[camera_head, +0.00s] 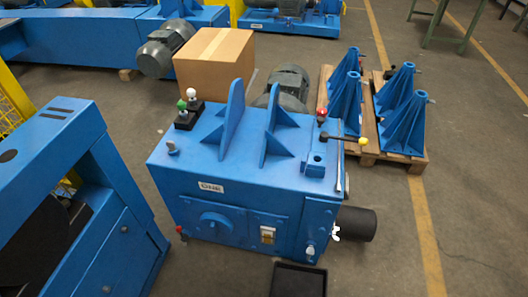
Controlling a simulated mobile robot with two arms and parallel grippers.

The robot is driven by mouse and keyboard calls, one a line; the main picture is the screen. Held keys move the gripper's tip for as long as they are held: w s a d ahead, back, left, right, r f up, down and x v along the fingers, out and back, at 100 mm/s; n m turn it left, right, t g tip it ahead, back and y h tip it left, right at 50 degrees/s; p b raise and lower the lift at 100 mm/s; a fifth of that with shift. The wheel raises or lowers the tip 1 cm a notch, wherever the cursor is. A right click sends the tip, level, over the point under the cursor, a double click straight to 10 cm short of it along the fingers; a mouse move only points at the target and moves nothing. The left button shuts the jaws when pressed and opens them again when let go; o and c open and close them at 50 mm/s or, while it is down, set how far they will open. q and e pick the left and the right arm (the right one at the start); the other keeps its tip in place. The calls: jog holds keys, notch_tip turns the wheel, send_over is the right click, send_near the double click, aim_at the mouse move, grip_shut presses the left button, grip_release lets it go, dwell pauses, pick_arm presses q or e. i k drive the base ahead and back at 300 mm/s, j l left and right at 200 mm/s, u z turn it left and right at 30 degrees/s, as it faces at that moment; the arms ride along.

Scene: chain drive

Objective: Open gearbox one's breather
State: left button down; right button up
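A blue gearbox housing (255,180) stands in the middle of the head view. It has a small white label (211,187) on its front top edge, whose lettering is too small to read surely. A small grey cap-like fitting (172,148) sits at the left of its top. A red knob (321,114) and a black lever with a yellow tip (345,138) are at the right of its top. I cannot tell which fitting is the breather, or whether it is open. Neither of my grippers is in view.
Green and white knobs (187,100) stand on black blocks at the gearbox's back left. A cardboard box (213,62) is behind. A blue machine (75,200) stands close at left. Blue brackets (405,118) sit on pallets at right. A black tray (298,280) lies in front.

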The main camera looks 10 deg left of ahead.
aim_at(170, 144)
jog(key=u, duration=0.25)
jog(key=i+j+u, duration=0.15)
jog(key=u, duration=0.3)
jog(key=i+j+u, duration=0.25)
jog(key=u, duration=0.2)
jog(key=i+j+u, duration=0.1)
jog(key=u, duration=0.35)
jog(key=i, duration=0.1)
